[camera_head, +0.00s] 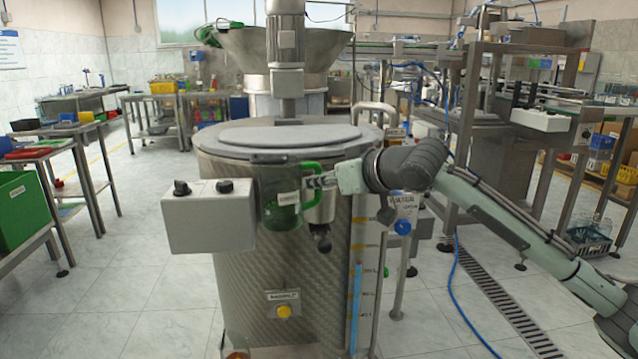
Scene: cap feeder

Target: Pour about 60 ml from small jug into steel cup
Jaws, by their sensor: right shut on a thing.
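The small jug (278,212) is clear green with a pale label and a bright green handle. It hangs about upright in front of the large steel tank. My right gripper (316,183) comes in from the right and is shut on the jug's handle side. The liquid level inside the jug cannot be made out. I cannot pick out the steel cup for certain; a grey rounded part (320,212) shows just below the gripper, and I cannot tell what it is. My left gripper is not in view.
The large steel tank (240,290) with a flat lid fills the middle. A grey control box (208,222) juts out left of the jug. A level gauge (356,290) runs down the tank's right side. A green bin (20,210) stands far left. Open tiled floor lies on both sides.

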